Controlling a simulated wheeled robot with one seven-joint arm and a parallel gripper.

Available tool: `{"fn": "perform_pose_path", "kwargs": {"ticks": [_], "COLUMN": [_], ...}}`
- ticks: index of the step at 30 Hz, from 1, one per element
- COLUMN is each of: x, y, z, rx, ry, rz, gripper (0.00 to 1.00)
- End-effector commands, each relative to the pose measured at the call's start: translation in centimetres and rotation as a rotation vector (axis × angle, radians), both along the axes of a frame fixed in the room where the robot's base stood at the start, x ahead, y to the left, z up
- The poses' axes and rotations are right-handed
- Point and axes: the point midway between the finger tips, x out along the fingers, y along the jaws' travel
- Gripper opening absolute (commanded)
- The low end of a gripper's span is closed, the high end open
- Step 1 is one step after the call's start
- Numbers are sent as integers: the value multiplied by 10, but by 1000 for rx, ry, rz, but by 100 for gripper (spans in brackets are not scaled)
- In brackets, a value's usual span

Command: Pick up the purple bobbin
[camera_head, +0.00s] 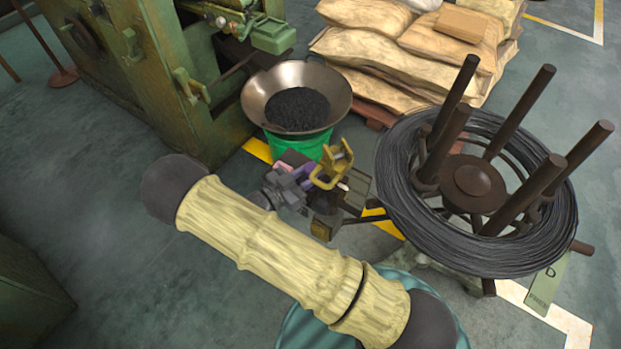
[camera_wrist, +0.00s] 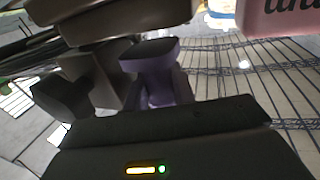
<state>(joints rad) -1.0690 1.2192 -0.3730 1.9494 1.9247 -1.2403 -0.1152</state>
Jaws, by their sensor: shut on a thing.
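The purple bobbin (camera_wrist: 151,56) is in the middle of the wrist view, with a wide flat top and a narrower body. My gripper (camera_wrist: 160,92) is shut on it, with dark jaws on both sides of its body. In the head view my gripper (camera_head: 293,183) is beyond my pale sleeved arm, among small things beside the wire reel. Only a small purple patch of the bobbin (camera_head: 304,171) shows there. The wrist view does not show clearly whether the bobbin's base touches the surface below.
A pink box (camera_wrist: 280,15) and a wire grid (camera_wrist: 250,85) are close by on the right. Dark spool-like things (camera_wrist: 72,95) stand at left. A yellow bracket (camera_head: 332,166), a metal bowl (camera_head: 258,92) and the wire reel (camera_head: 395,165) surround my gripper. Open floor (camera_head: 90,230) lies left.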

Motion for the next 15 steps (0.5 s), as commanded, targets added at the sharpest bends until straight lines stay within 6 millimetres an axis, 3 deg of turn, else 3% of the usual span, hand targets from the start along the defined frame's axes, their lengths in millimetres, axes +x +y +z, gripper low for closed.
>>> {"fn": "perform_pose_path", "kwargs": {"ticks": [15], "x": [0], "y": [0], "z": [149], "rx": [6], "ry": [-3], "rz": [0], "gripper": [0]}}
